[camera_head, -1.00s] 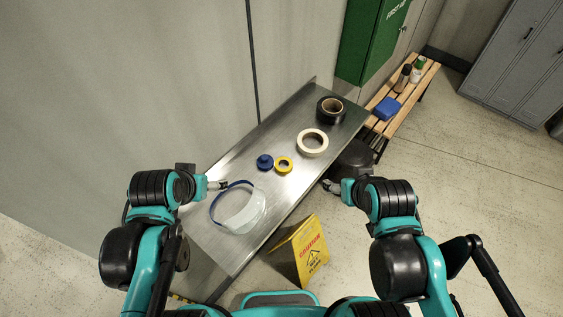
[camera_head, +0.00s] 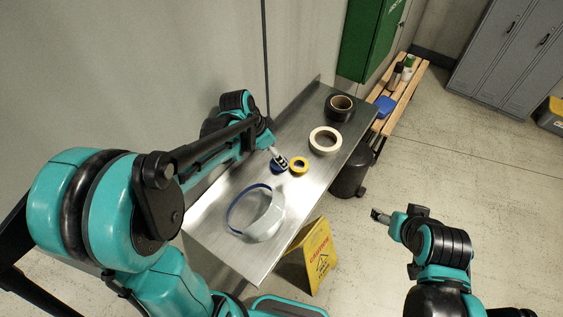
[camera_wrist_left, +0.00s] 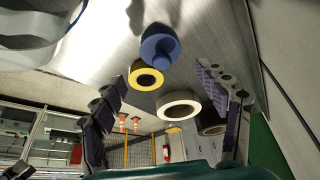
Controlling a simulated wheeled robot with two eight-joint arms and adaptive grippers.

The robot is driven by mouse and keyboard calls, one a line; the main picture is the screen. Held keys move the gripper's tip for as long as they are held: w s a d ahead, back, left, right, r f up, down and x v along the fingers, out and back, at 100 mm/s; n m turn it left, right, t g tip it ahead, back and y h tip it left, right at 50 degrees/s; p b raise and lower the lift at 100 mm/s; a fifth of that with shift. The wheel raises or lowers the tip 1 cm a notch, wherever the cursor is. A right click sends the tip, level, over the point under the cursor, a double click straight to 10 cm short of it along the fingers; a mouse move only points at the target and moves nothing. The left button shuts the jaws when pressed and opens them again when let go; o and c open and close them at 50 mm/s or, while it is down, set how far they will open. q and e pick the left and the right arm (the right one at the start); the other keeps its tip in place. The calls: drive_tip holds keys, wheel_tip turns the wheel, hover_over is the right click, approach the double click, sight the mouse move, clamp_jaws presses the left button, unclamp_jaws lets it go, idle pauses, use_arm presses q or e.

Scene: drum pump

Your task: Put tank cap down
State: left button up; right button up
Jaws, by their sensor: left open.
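The blue tank cap (camera_head: 275,168) is on the metal table, partly hidden by my left gripper (camera_head: 281,160) in the head view. In the left wrist view the cap (camera_wrist_left: 160,46) shows whole, with its round knob towards the camera. My left gripper's fingers (camera_wrist_left: 167,92) are spread wide with nothing between them touching. The cap is beyond the fingertips, apart from them. My right gripper (camera_head: 381,216) is off the table's right side, over the floor, with no object seen at it; its jaws are too small to judge.
A yellow tape roll (camera_head: 299,166) lies right beside the cap. A cream tape roll (camera_head: 325,141) and a black roll (camera_head: 341,107) lie farther along the metal table (camera_head: 213,233). A face shield (camera_head: 262,218) lies nearer. A yellow floor sign (camera_head: 313,257) stands beside the table.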

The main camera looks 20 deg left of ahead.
use_arm(q)
drive_tip(key=x, duration=0.4)
drive_tip(key=shift+w+a+f, duration=0.1)
drive_tip(key=shift+a+f, duration=0.15)
drive_tip(key=shift+f, duration=0.1)
drive_tip(key=shift+c, duration=0.2)
drive_tip(key=c, duration=0.9)
drive_tip(key=shift+c, duration=0.2)
drive_tip(key=shift+r, duration=0.15)
